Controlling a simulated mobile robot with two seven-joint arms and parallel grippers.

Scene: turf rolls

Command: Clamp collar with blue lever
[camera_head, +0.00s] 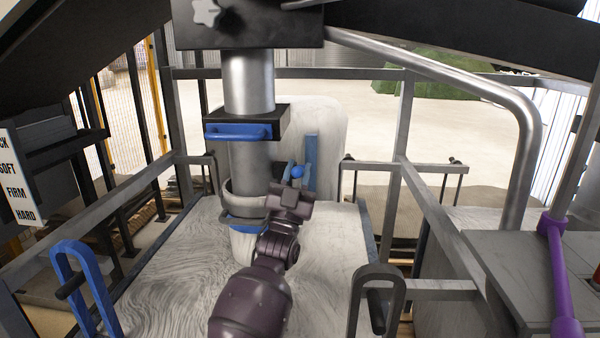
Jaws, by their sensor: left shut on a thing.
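The grey clamp collar (232,198) sits around the lower part of the vertical column (250,165), with a blue band under its front. A blue lever with a round knob (297,172) shows at the collar's right side. My dark left gripper (291,190) is at the collar's right, just below the knob, and is shut on the lever. The gripper hides the lever's lower part and where it joins the collar. My right gripper is not in view.
A black block with a blue handle (238,131) is higher on the column. A blue upright bar (312,160) stands behind the knob. Grey rails flank the pale worktop (175,265). A blue loop handle (82,285) is at left, a dark one (376,300) at front right, a purple lever (556,260) at far right.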

